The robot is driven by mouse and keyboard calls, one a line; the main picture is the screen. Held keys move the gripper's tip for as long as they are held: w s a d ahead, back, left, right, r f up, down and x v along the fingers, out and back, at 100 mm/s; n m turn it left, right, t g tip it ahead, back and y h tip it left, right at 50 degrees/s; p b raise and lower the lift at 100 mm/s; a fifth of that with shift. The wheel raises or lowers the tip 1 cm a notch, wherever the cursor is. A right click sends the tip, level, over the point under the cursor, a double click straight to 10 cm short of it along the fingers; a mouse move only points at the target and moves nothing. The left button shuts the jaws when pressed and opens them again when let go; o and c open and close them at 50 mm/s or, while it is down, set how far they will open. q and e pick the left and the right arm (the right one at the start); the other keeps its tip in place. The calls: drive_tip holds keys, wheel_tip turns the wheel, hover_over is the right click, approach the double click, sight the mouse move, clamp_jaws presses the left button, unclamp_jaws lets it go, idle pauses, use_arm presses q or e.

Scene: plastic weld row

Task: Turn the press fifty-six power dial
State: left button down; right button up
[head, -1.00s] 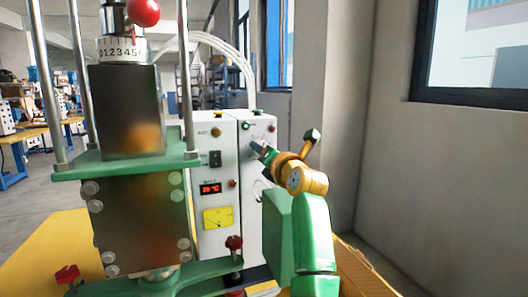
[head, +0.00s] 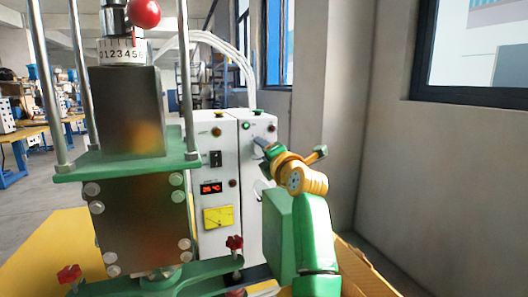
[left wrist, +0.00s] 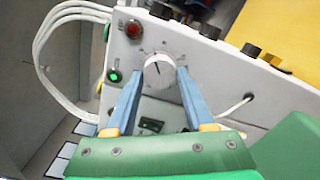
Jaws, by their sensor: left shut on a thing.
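The power dial (left wrist: 159,71) is a round white knob with a dark pointer line, on the white control cabinet (left wrist: 215,62). In the left wrist view my left gripper (left wrist: 160,73) has one blue finger on each side of the dial and is shut on it. In the head view my left gripper (head: 263,144) reaches the upper front of the right cabinet panel (head: 251,168) and hides the dial. My right gripper is not in view.
The press (head: 135,215), with a dark block, green plates and metal posts, stands close on the left. A red digital display (head: 211,188) and a yellow meter (head: 218,217) are on the cabinet. A wall with a window (head: 475,50) is on the right.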

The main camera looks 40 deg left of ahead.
use_arm(q)
drive_tip(key=shift+r, duration=0.1)
drive_tip(key=shift+c, duration=1.4)
unclamp_jaws()
drive_tip(key=b+v, duration=0.2)
drive_tip(key=v, duration=0.1)
drive_tip(key=b+v, duration=0.2)
drive_tip(key=v, duration=0.2)
drive_tip(key=shift+f, duration=0.2)
drive_tip(key=shift+d+r, duration=0.15)
drive_tip(key=shift+d, duration=0.05)
drive_tip(key=shift+a, duration=0.2)
